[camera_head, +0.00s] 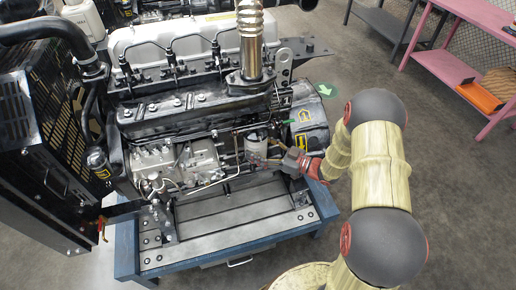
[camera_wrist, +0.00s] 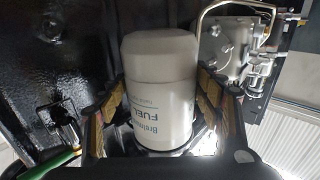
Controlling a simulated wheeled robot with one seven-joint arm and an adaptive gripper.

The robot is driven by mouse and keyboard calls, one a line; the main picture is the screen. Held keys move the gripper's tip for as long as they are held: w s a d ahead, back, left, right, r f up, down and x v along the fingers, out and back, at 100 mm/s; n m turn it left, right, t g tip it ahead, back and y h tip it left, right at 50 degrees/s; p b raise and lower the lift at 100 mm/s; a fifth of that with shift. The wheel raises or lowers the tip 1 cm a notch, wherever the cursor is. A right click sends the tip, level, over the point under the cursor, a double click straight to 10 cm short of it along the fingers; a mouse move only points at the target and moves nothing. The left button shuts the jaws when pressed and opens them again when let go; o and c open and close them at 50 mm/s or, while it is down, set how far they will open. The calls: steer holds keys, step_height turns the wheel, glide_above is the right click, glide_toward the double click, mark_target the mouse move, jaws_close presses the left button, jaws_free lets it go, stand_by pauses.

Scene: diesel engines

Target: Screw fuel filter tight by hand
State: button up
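The white fuel filter (camera_wrist: 160,95) with blue "FUEL" lettering stands between my gripper's fingers in the wrist view. In the head view the filter (camera_head: 256,147) hangs on the near side of the engine (camera_head: 190,110), partly hidden. My gripper (camera_head: 281,160) reaches it from the right. In the wrist view my gripper (camera_wrist: 160,108) has one yellow-padded finger on each side of the filter, very close to its wall. Whether the pads press on it cannot be told. The filter's joint to the engine is not clearly visible.
A metal pipe (camera_wrist: 202,18) and a pump-like housing (camera_wrist: 221,50) are close to the right finger. A blue-framed stand (camera_head: 235,240) carries the engine. A black radiator guard (camera_head: 40,150) stands left. A pink table (camera_head: 440,65) is at the back right, with open floor before it.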

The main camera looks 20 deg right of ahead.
mark_target(264, 153)
steer(key=o, duration=0.4)
steer(key=shift+f, duration=0.1)
steer(key=shift+o, duration=0.2)
steer(key=shift+s, duration=0.1)
steer(key=shift+c, duration=0.4)
steer(key=shift+p+v, duration=0.35)
steer(key=shift+v, duration=2.1)
steer(key=shift+s+a+m+t+h+p, duration=0.2)
steer(key=shift+a+m+t+h+p, duration=0.05)
steer(key=shift+m+t+h+p, duration=0.25)
steer(key=shift+s+a+m+t+h+p, duration=0.25)
steer(key=shift+m+t+h+p, duration=0.1)
steer(key=shift+m+t+h, duration=0.2)
steer(key=shift+s+a+m+t+h, duration=0.1)
steer(key=shift+a+m+t+h, duration=0.1)
steer(key=shift+m+t+h, duration=0.65)
